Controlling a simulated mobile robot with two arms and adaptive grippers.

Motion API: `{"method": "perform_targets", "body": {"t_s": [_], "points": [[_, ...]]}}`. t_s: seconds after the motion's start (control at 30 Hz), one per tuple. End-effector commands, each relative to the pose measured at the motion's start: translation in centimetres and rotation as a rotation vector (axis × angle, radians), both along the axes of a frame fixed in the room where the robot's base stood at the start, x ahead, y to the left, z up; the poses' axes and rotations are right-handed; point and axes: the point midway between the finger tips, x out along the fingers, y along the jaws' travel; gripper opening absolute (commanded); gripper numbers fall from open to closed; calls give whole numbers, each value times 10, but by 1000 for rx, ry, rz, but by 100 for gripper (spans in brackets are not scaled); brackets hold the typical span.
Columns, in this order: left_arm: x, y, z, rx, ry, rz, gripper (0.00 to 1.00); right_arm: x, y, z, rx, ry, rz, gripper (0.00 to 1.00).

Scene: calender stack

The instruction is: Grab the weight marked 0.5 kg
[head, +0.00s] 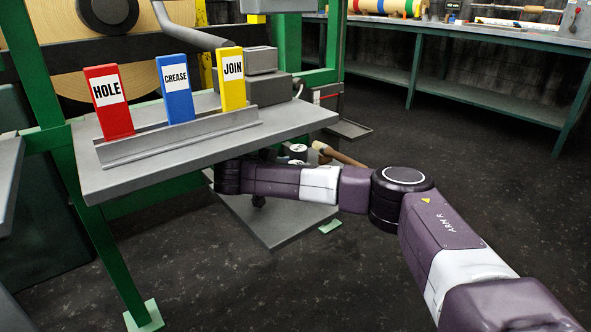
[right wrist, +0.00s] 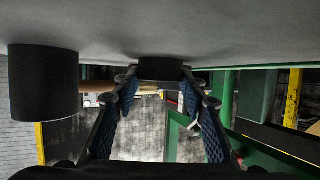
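Black cylindrical weights (head: 298,149) with white top labels show beneath the grey table, partly hidden behind my right arm; their markings are too small to read. The right wrist view appears upside down, with the grey shelf surface at the top. There, a small black cylinder (right wrist: 160,69) lies between or just beyond the tips of my right gripper (right wrist: 158,84), with a gap on both sides. A larger black cylinder (right wrist: 44,82) stands at the left, outside the fingers. My right gripper is open and empty. My left gripper is not in view.
The grey table (head: 200,150) holds red, blue and yellow signs in a rack, above my right forearm. A lower grey plate (head: 268,228) lies below. A wooden handle (head: 340,156) is near the weights. A green scrap (head: 330,226) lies on the dark floor.

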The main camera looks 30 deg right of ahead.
Motion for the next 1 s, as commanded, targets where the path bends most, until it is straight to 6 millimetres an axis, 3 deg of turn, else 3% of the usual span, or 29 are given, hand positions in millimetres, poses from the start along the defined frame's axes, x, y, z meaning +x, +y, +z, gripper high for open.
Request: {"method": "perform_targets", "body": {"t_s": [0.03,0.27,1.0], "points": [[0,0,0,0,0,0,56,0,0,0,0,0,0,26],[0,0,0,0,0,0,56,0,0,0,0,0,0,0],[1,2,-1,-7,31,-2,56,1,-2,12,-1,-2,-2,0]]}}
